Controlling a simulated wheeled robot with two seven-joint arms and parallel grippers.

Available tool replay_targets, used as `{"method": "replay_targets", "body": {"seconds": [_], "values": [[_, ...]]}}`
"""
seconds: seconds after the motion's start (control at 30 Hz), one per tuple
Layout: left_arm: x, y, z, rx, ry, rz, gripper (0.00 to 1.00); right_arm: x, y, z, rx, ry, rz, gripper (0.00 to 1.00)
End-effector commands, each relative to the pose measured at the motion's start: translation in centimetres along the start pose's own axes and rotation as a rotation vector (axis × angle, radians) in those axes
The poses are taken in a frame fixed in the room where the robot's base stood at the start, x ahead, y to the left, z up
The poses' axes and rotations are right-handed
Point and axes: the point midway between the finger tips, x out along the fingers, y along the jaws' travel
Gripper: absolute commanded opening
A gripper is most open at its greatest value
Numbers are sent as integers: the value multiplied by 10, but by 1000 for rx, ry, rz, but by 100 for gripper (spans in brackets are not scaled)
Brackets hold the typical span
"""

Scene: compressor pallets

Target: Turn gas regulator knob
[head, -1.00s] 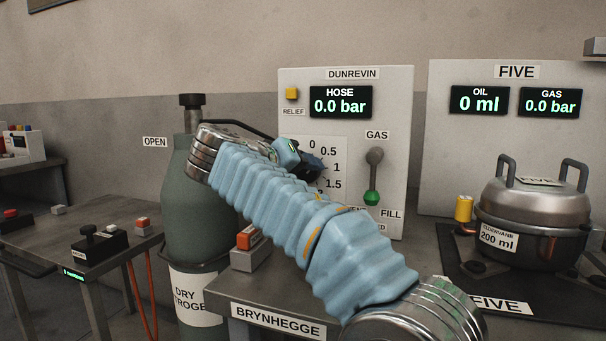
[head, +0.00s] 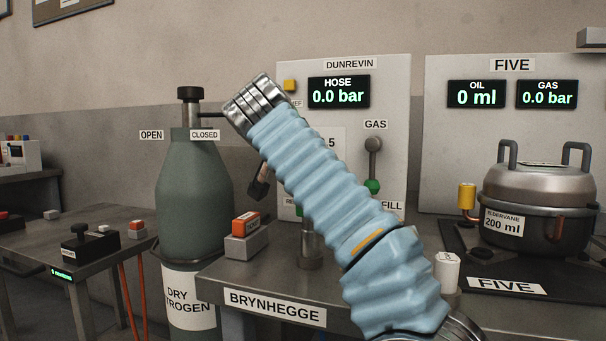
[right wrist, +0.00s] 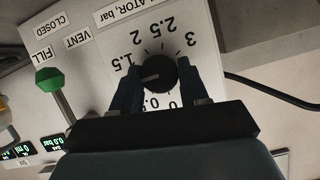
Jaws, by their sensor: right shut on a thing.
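The black regulator knob (right wrist: 157,75) sits on a white dial in the right wrist view, where the dial appears upside down. Its pale pointer mark faces left, on the side between 0.5 and 1.5; the left finger covers the scale there. My right gripper (right wrist: 165,82) is shut on the knob, one dark finger on each side. In the head view my blue-sleeved right arm crosses the grey DUNREVIN panel (head: 395,85) and hides the knob and most of the dial. The HOSE display (head: 339,92) reads 0.0 bar. My left gripper is not in view.
A green-tipped GAS lever (head: 373,187) hangs beside the dial; its green end (right wrist: 47,80) also shows in the right wrist view. A nitrogen cylinder (head: 192,185) stands left. An orange-topped switch (head: 246,232) and a lidded pot (head: 540,190) are on the benches.

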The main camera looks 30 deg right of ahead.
Motion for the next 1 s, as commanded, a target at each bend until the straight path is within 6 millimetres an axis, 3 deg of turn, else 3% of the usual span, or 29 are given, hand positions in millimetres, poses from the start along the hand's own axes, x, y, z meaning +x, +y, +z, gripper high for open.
{"method": "replay_targets", "body": {"seconds": [0.4,1.0], "values": [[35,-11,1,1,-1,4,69,2,4,4,318,-10,-140,14],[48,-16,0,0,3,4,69,1,4,2,485,-15,-212,14]]}}
